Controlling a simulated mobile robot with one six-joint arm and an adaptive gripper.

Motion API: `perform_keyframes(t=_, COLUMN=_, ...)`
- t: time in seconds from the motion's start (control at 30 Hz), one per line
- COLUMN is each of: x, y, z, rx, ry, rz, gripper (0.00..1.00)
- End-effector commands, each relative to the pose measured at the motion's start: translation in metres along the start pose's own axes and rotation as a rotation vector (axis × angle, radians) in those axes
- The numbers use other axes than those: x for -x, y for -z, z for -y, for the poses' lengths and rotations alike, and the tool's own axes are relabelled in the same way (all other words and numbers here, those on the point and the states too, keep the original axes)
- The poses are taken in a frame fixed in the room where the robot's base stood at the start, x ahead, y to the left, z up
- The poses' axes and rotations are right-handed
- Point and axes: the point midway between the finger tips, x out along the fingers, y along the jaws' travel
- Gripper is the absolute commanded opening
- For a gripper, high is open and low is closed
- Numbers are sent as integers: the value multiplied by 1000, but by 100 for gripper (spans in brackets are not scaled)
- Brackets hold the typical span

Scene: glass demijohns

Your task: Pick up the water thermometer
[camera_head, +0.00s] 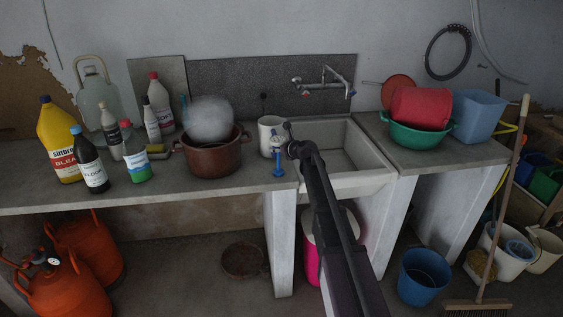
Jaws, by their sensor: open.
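A slim upright item, blue at its foot and pale above, stands near the front edge of the counter, left of the sink; it looks like the water thermometer (278,168). My gripper (287,142) is at the end of my dark arm, close to the upper part of this item and slightly to its right in the picture. It is open, with nothing seen held in it. The fingers are small and dark here, and I cannot tell whether they touch the thermometer.
A brown pot (213,160) with a cloudy round thing is to the left, with several bottles beyond. The sink (345,150) is to the right, then a green basin (418,139). Counter in front of the pot is clear.

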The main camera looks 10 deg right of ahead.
Motion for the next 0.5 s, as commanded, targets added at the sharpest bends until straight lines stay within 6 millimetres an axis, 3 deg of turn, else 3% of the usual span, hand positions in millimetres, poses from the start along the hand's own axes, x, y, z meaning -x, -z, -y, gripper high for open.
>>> perform_keyframes(t=0.4, x=1, y=0, z=0, rx=0, ry=0, rz=0, gripper=63)
perform_keyframes(t=0.43, x=1, y=0, z=0, rx=0, ry=0, rz=0, gripper=60)
perform_keyframes(t=0.5, x=1, y=0, z=0, rx=0, ry=0, rz=0, gripper=39)
